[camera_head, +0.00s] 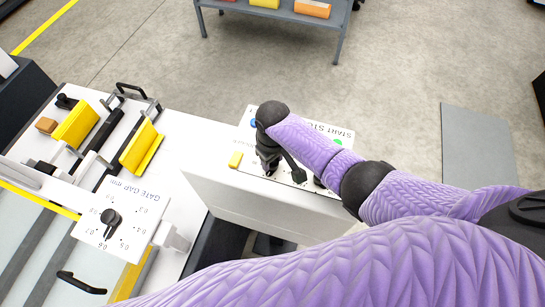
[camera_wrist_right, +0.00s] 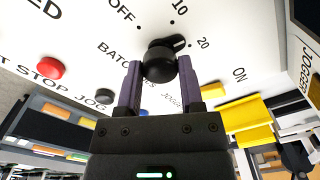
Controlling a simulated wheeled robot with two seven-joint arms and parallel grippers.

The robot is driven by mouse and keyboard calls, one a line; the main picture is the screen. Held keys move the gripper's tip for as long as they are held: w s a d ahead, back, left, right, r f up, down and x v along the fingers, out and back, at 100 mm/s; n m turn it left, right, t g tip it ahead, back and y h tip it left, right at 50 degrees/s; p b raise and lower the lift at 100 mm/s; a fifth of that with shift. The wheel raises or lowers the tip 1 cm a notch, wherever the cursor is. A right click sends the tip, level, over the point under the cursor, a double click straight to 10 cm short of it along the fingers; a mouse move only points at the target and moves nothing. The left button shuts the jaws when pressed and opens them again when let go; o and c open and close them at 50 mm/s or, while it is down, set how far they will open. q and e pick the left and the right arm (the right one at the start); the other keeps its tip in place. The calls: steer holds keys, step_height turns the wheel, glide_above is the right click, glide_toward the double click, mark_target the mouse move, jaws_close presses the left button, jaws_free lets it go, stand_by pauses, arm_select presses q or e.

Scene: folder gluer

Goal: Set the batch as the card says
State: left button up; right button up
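The control panel (camera_head: 340,131) stands right of centre in the head view, with a blue button and labels such as START. In the right wrist view, the black batch knob (camera_wrist_right: 161,65) sits by the BATCH label, with OFF, 10 and 20 around it. Its pointer is toward the 20 side. My right gripper (camera_wrist_right: 160,72) has one finger on each side of the knob, seeming to touch it; in the head view the gripper (camera_head: 268,150) hides most of the knob. No readable card shows. My left gripper is not in view.
A gate gap dial (camera_head: 110,218) with a black knob is at lower left. Yellow guides (camera_head: 141,146) stand behind it. A red stop button (camera_wrist_right: 50,67) and a black jog button (camera_wrist_right: 104,97) are near my gripper. A grey table (camera_head: 270,13) with coloured boxes stands at the back.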

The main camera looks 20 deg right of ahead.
jaws_close()
steer(key=n+p, duration=0.1)
steer(key=n, duration=0.2)
steer(key=shift+n, duration=2.5)
